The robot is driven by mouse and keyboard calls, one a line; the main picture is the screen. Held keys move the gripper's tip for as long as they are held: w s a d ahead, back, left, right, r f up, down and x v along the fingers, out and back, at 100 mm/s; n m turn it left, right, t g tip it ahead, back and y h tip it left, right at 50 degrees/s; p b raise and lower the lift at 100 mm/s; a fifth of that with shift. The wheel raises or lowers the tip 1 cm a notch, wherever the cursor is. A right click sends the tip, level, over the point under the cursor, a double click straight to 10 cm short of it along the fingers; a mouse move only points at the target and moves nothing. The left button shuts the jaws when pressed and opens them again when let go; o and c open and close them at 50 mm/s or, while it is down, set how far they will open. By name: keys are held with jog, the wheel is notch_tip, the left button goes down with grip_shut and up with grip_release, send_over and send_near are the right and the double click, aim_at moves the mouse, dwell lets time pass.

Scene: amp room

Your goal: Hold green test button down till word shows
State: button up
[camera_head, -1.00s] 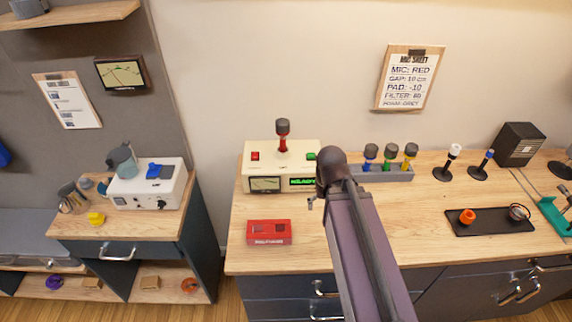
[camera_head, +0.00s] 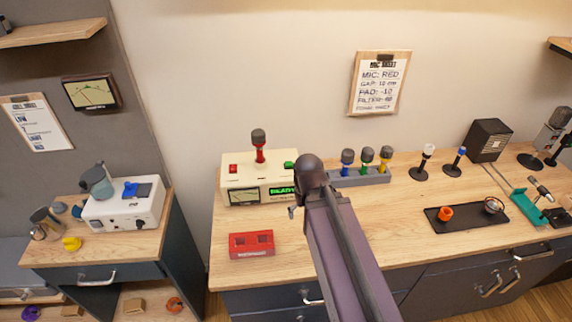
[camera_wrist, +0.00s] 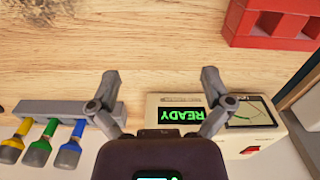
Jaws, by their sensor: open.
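The cream test box (camera_head: 235,182) stands on the bench in the head view. A red microphone (camera_head: 259,150) with a dark head is upright on it. In the head view my gripper (camera_head: 292,212) is just right of the box. The wrist view hides the green button.
A rack (camera_head: 358,178) with blue, green and yellow microphones stands right of the box. A red block (camera_head: 251,244) lies in front. A black tray (camera_head: 466,222) is farther right. A clipboard (camera_head: 380,83) hangs above.

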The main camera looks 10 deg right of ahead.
grip_shut()
dwell(1.4)
